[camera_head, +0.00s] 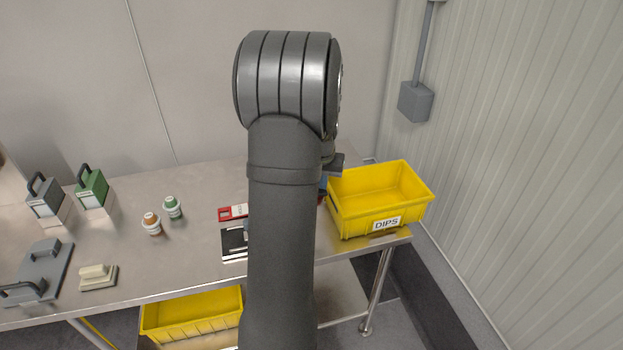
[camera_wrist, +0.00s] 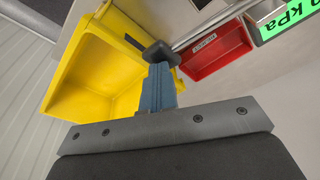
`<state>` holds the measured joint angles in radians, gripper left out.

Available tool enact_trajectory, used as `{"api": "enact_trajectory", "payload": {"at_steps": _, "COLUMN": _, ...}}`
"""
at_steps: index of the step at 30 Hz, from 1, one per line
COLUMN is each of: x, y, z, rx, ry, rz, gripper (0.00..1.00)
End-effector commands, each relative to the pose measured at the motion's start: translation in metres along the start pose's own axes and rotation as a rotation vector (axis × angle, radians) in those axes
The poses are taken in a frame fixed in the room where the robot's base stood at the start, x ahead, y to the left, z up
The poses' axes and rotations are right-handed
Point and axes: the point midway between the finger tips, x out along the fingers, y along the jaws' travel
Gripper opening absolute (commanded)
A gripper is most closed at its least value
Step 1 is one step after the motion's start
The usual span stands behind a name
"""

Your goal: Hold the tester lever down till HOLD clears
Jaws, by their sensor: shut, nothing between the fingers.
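The tester shows in the wrist view as a grey-framed green display (camera_wrist: 284,17) at the top right, cut off by the frame edge; only the end of a reading in "kPa" is legible. No HOLD mark is visible. The tester's lever is a metal rod (camera_wrist: 215,27) ending in a black knob (camera_wrist: 160,52). My gripper (camera_wrist: 158,68) has its blue fingers shut with nothing between them. Their tips are right at the knob and overlap it in the picture; I cannot tell whether they touch. In the head view my arm hides the lever and most of the tester.
A yellow bin labelled DIPS (camera_head: 385,222) stands right of my arm; it also fills the left of the wrist view (camera_wrist: 75,75). A labelled red tray (camera_wrist: 217,56) lies beside the lever. Bottles (camera_head: 152,224), cased devices (camera_head: 92,188) and a grey plate (camera_head: 38,270) occupy the bench's left.

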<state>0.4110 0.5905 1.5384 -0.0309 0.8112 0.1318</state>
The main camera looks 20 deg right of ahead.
Motion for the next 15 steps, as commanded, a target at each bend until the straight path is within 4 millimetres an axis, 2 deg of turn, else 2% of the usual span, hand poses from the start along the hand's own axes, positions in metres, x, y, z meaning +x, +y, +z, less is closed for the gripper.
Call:
{"api": "enact_trajectory", "payload": {"at_steps": 1, "x": 0.006, "y": 0.0, "z": 0.006, "rx": -0.001, "ry": -0.018, "rz": 0.002, "gripper": 0.0}}
{"api": "enact_trajectory", "payload": {"at_steps": 8, "x": 0.005, "y": 0.0, "z": 0.006, "rx": -0.001, "ry": -0.018, "rz": 0.002, "gripper": 0.0}}
{"api": "enact_trajectory", "payload": {"at_steps": 15, "x": -0.008, "y": -0.001, "z": 0.004, "rx": -0.001, "ry": -0.015, "rz": 0.001, "gripper": 0.0}}
